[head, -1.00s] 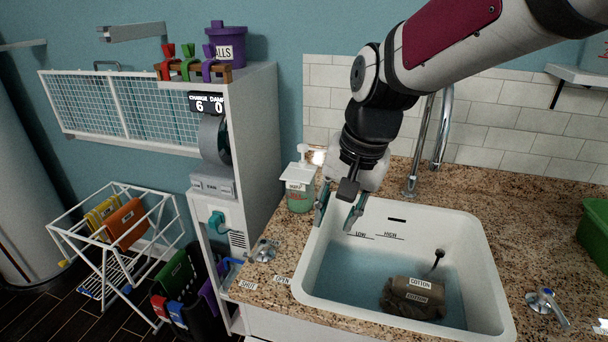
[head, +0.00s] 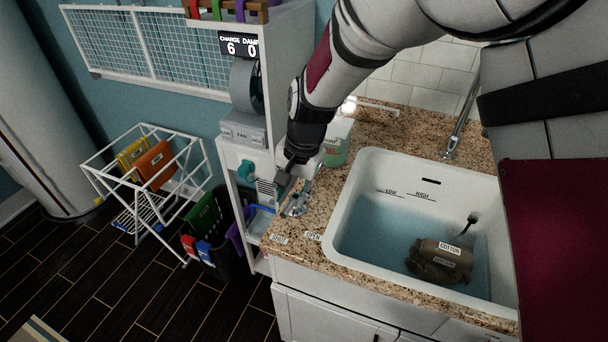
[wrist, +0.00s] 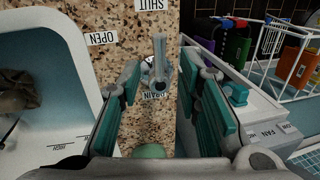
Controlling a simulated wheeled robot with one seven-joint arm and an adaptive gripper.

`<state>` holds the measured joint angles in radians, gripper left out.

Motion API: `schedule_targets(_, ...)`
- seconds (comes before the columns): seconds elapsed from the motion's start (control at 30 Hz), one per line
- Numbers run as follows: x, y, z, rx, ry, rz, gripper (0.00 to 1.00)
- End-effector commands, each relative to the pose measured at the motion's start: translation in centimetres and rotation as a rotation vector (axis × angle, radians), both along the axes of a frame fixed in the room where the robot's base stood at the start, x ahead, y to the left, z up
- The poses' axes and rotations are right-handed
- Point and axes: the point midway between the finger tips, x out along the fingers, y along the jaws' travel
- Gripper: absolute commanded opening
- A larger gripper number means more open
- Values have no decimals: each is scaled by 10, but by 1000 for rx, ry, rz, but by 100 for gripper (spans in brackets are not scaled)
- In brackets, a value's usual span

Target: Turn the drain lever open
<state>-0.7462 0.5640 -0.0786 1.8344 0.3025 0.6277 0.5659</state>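The drain lever (wrist: 158,60) is a small metal handle on the granite counter, with a DRAIN label at its base. In the wrist view its handle points toward the SHUT label (wrist: 152,4), and the OPEN label (wrist: 100,38) lies to the left. In the head view the lever (head: 297,204) stands at the counter's left end, behind the SHUT label (head: 279,239) and OPEN label (head: 313,237). My gripper (wrist: 160,75) is open, its teal-padded fingers on either side of the lever with gaps visible. In the head view my gripper (head: 293,186) is right at the lever; contact is unclear.
The white sink (head: 343,225) holds water and a brown COTTON bundle (head: 440,261) beside a dark plug. A soap dispenser (head: 336,155) stands behind my gripper. A white cabinet with a fan unit (head: 243,133) is close on the left. A drying rack (head: 150,195) stands on the floor.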

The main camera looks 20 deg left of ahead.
Motion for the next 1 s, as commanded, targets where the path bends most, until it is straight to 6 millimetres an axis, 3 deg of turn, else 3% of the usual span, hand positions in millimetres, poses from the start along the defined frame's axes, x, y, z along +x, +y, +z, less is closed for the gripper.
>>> schedule_targets(0.1,0,4,-21,-2,2,1,32)
schedule_targets(0.3,1,8,-43,-1,1,0,32)
schedule_targets(0.7,2,10,-50,1,-1,1,32)
schedule_targets(0.87,1,10,-50,1,-1,1,0)
schedule_targets(1.0,1,10,-49,0,-1,1,0)
